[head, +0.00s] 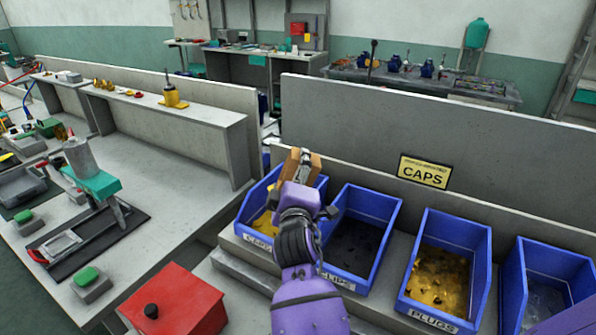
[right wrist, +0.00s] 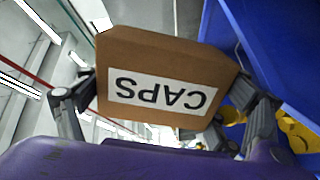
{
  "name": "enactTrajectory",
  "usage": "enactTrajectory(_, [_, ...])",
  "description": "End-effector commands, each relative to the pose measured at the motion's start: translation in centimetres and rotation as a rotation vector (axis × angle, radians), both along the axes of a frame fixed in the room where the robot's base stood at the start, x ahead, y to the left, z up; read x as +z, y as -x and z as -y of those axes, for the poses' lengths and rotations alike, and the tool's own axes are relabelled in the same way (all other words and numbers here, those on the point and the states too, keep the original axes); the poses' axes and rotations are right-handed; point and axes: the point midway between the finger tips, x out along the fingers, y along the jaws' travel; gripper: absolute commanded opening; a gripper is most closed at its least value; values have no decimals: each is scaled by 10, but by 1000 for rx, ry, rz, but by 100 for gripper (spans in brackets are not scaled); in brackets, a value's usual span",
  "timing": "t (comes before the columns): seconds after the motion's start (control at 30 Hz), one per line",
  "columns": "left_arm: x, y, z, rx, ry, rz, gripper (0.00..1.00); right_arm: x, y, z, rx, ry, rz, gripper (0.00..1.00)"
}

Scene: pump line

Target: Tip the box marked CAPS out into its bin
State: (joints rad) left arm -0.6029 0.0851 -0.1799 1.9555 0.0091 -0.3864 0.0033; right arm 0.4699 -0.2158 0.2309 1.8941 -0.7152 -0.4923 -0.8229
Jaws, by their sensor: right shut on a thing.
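The brown cardboard box marked CAPS (right wrist: 165,75) is between the fingers of my right gripper (right wrist: 165,98), which is shut on it. Its label reads upside down in the right wrist view. In the head view the box (head: 316,162) is mostly hidden behind my right gripper (head: 301,166), above the back of the leftmost blue bins. The blue bin labelled CAPS (head: 245,217) is leftmost in the row and holds yellow pieces; my arm partly covers it. Yellow pieces (right wrist: 295,132) also show at the lower right in the wrist view. I cannot tell the box's exact tilt. My left gripper is out of view.
The CLIPS bin (head: 390,207) with dark pieces, the PLUGS bin (head: 483,245) with yellow pieces and another blue bin (head: 575,262) stand to the right. A grey panel with a CAPS sign (head: 424,172) rises behind. A red box (head: 180,300) is at front left.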

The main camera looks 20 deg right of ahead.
Motion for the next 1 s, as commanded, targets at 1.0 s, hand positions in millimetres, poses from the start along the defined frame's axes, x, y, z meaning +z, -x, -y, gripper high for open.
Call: enactTrajectory(1.0, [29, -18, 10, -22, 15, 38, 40, 5, -18, -43, -11, 826, -343, 61])
